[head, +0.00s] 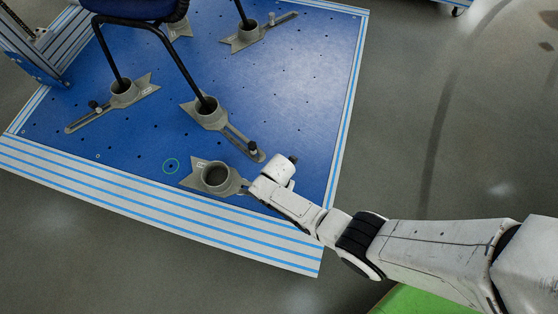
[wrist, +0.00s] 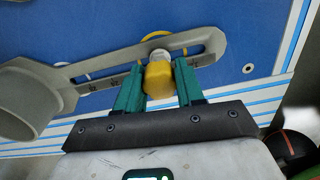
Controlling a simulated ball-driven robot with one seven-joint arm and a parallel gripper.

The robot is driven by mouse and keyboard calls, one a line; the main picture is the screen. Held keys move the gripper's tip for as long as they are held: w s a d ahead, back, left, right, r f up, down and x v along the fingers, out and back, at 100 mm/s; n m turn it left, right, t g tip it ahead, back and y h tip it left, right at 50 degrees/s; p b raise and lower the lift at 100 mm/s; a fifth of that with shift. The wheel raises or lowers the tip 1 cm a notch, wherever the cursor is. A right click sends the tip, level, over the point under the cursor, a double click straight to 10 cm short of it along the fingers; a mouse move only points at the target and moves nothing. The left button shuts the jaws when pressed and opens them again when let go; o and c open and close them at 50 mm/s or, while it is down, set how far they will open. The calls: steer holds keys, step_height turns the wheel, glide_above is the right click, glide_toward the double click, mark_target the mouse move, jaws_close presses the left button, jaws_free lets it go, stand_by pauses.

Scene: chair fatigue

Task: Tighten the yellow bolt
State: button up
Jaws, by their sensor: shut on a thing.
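The yellow bolt (wrist: 159,80) sits at the slot of a grey metal clamp (wrist: 112,66) with a round cup at one end. My gripper (wrist: 158,66) has its two green fingers on either side of the bolt's yellow head, shut on it. A pale washer or collar shows just beyond the head. In the head view the same clamp (head: 202,181) lies near the front edge of the blue platform, its cup empty. My gripper (head: 262,186) is over the clamp's right end there, and the bolt is hidden behind it.
The blue platform (head: 130,150) has many small holes and a striped metal rim (head: 150,205). A chair's black legs (head: 180,62) stand in other clamps (head: 212,118) behind and left of my gripper. Grey floor lies right of the platform, with a green patch (head: 425,302) at the bottom.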

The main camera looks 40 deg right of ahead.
steer(key=shift+m, duration=2)
steer(key=m, duration=0.4)
steer(key=m, duration=0.4)
